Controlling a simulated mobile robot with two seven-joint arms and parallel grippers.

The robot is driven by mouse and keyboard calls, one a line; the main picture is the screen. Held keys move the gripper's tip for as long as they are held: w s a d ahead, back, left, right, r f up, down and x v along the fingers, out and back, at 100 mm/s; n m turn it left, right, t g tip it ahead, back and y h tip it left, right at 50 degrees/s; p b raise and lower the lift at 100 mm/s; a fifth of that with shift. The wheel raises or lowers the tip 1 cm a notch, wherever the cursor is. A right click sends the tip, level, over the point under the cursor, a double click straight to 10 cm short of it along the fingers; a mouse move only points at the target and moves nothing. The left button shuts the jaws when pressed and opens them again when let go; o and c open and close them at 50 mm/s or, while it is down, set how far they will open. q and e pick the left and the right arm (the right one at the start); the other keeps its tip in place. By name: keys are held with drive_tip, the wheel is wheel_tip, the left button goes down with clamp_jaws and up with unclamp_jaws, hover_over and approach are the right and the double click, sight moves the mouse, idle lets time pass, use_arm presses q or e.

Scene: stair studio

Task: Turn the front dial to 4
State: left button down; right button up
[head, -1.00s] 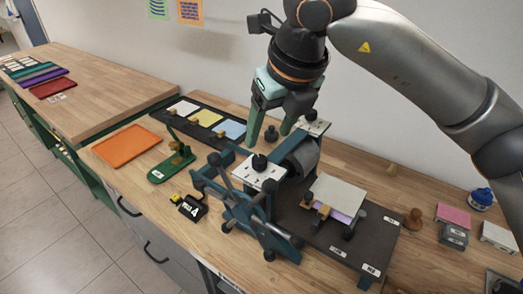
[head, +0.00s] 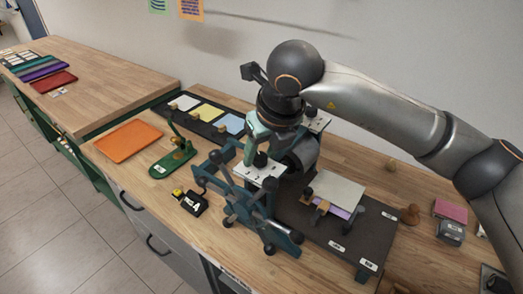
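The front dial (head: 260,159) is a black knob on a white marked plate (head: 262,174) at the near side of the teal press-like machine. Its pointer and marks are too small to read. My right gripper (head: 262,155) reaches down over this plate. One pale green finger shows just left of the knob, with a small gap; the other finger is hard to make out against the dark parts behind. The gripper looks open, and I cannot tell whether it touches the knob. A second white plate (head: 319,121) lies farther back, partly covered by my arm. My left gripper is out of view.
The machine's spoked handwheel (head: 270,236) stands in front of the plate. A dark bed (head: 330,233) with a pale sheet lies to the right. An orange tray (head: 127,139), a green stand (head: 172,164) and a black block marked A (head: 193,203) are on the left.

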clamp_jaws()
idle(0.4)
drive_tip(key=shift+f+n+y+b, duration=0.15)
drive_tip(key=shift+n+y+b, duration=0.15)
drive_tip(key=shift+n+b, duration=0.55)
drive_tip(key=shift+w+d+n+g+b, duration=0.1)
drive_tip(key=shift+n+g+b, duration=0.2)
drive_tip(key=shift+n+b, duration=0.35)
drive_tip(key=n+y, duration=0.1)
drive_tip(key=n, duration=0.1)
drive_tip(key=shift+n+g+b, duration=0.3)
drive_tip(key=shift+g, duration=0.1)
drive_tip(key=shift+w+r+n+g+y, duration=0.15)
drive_tip(key=shift+n+g, duration=0.2)
drive_tip(key=shift+n, duration=0.7)
drive_tip(key=shift+s+r+n+g+y, duration=0.15)
drive_tip(key=shift+n+g, duration=0.2)
drive_tip(key=shift+n, duration=0.7)
drive_tip(key=shift+w+f, duration=0.1)
drive_tip(key=shift+o, duration=1.6)
unclamp_jaws()
